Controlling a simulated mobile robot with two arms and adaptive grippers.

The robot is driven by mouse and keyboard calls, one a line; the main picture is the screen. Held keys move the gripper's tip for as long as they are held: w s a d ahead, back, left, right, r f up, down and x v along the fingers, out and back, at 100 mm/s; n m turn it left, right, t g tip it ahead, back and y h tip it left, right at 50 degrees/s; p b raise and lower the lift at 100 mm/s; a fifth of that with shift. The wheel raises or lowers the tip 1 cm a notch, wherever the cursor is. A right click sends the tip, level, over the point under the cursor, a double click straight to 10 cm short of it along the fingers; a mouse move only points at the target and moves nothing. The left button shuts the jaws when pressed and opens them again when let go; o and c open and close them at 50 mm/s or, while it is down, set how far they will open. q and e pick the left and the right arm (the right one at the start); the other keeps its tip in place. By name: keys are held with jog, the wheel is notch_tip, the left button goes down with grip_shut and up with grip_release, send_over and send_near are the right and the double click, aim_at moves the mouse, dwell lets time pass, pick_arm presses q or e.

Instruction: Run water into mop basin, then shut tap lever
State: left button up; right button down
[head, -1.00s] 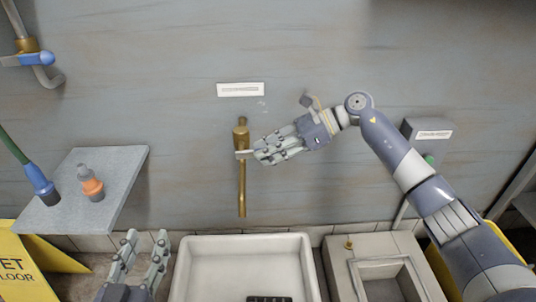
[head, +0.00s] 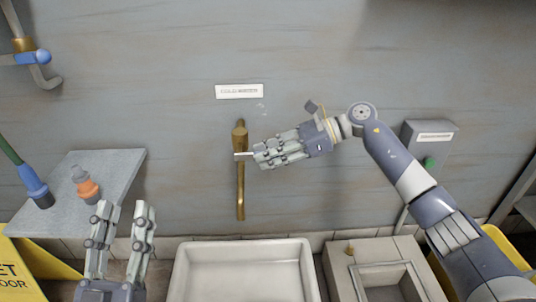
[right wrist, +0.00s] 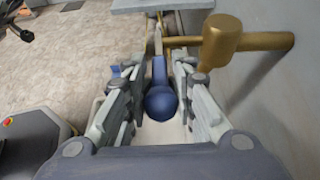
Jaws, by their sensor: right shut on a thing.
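The brass tap (head: 240,185) is on the wall with its spout pointing down, above the white mop basin (head: 246,243). I see no water falling from it. My right gripper (head: 258,158) reaches in from the right beside the upper part of the tap. In the right wrist view its fingers are closed around the blue tap lever (right wrist: 160,98), with the brass tap body (right wrist: 222,42) just beyond. In the head view the fingers mostly hide the lever. My left gripper (head: 123,207) is open and empty, left of the basin, with fingers pointing up.
A grey shelf (head: 110,165) at left holds an orange-and-grey bottle (head: 87,187) and a blue nozzle (head: 35,185). A yellow sign (head: 15,265) stands below it. Another blue-levered pipe (head: 35,57) is at upper left.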

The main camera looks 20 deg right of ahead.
jog(key=c, duration=1.6)
grip_release()
jog(key=shift+d, duration=0.1)
jog(key=v, duration=1.2)
jog(key=shift+f, duration=0.1)
